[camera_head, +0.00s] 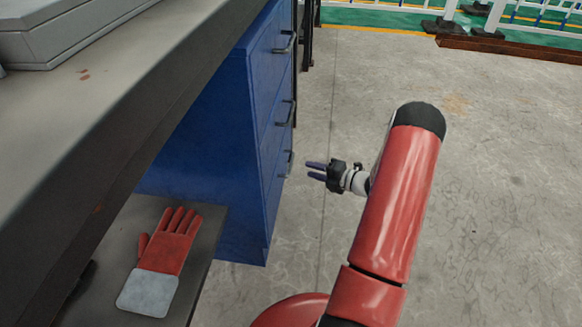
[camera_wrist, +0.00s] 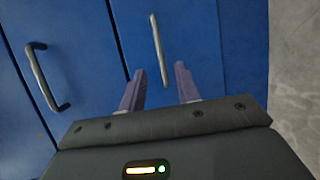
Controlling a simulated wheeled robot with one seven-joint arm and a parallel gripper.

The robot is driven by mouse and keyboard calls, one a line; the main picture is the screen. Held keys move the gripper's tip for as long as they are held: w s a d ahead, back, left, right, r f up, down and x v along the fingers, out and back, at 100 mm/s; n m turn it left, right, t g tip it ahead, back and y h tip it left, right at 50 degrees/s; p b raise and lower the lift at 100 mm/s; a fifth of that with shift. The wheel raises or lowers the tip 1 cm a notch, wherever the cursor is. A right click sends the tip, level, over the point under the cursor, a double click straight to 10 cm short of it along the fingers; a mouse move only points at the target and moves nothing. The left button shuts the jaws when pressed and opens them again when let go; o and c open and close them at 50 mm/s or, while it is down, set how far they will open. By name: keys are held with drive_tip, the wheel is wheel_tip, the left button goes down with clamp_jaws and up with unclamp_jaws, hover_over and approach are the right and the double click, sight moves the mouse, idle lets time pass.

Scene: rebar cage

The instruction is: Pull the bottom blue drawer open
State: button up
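The blue drawer unit stands under the workbench in the head view, with its fronts facing right. The bottom blue drawer (camera_head: 275,207) looks shut, and its handle (camera_head: 290,161) is the lowest of three. My gripper (camera_head: 311,171) is open and empty, a short gap to the right of that handle. In the wrist view the bottom drawer (camera_wrist: 205,40) fills the middle. Its bar handle (camera_wrist: 156,45) lies ahead of my open fingers (camera_wrist: 161,69), roughly lined up with the space between them. I cannot tell the exact distance to it.
The middle drawer's handle (camera_head: 290,113) and the top handle (camera_head: 286,43) sit above. The workbench (camera_head: 110,130) overhangs at left; a red and grey glove (camera_head: 165,255) lies on a lower shelf. The concrete floor (camera_head: 490,190) at right is clear. White barriers (camera_head: 490,22) stand far back.

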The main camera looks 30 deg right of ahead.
drive_tip(key=x, duration=0.7)
drive_tip(key=shift+w+a+b, duration=0.15)
drive_tip(key=shift+w+b, duration=0.05)
drive_tip(key=shift+b, duration=0.25)
drive_tip(key=shift+f, duration=0.1)
clamp_jaws()
